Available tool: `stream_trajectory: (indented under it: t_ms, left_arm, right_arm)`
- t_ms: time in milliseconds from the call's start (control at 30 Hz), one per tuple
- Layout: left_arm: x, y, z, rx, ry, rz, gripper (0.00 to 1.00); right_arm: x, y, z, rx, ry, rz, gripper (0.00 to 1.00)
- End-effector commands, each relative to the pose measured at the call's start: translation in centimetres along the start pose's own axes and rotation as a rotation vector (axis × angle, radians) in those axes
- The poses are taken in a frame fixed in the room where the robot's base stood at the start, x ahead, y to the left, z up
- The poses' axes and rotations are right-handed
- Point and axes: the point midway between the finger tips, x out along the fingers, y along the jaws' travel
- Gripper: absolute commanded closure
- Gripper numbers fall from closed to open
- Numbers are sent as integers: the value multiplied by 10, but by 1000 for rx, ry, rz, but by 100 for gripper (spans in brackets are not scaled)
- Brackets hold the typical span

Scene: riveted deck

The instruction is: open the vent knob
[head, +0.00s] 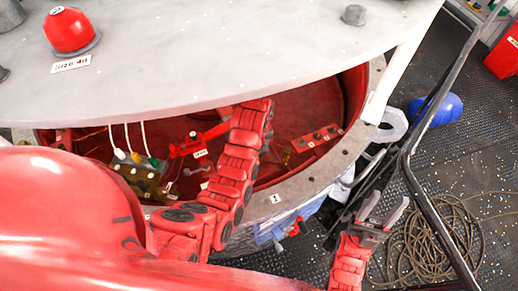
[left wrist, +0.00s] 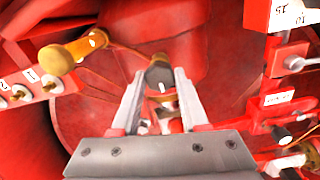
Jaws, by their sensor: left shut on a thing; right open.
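In the left wrist view, a dark round knob (left wrist: 159,76) with a white mark, apparently the vent knob, sits above a brass and red fitting. My left gripper (left wrist: 158,88) is shut on it, one pale finger on each side. No label on this knob is readable. In the head view my left arm reaches under the white lid into the red chamber, and the lid and arm hide the left gripper and the knob. My right gripper (head: 384,208) is open and empty, outside the chamber at the lower right.
A white lid (head: 220,45) with a red knob (head: 68,31) overhangs the chamber (head: 352,95). In the wrist view a brass-capped fitting (left wrist: 65,57) is at left and a red labelled bracket (left wrist: 285,55) at right. A black rail (head: 430,215) and coiled rope (head: 440,240) are near my right gripper.

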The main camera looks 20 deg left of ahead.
Motion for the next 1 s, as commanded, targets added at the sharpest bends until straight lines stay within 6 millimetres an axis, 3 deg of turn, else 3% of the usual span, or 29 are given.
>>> stream_trajectory:
  t_ms: [67, 100, 233, 633, 1000]
  left_arm:
    - [0, 0, 0, 0, -1, 0, 100]
    - [0, 0, 0, 0, -1, 0, 50]
    - [0, 0, 0, 0, 0, 0, 27]
    - [-9, 0, 0, 0, 0, 0, 26]
    - [-81, 0, 0, -1, -2, 2, 26]
  right_arm:
    - [0, 0, 0, 0, 0, 0, 50]
    - [0, 0, 0, 0, 0, 0, 50]
    - [0, 0, 0, 0, 0, 0, 50]
    - [9, 0, -2, 0, 0, 0, 50]
    - [75, 4, -13, 0, 0, 0, 50]
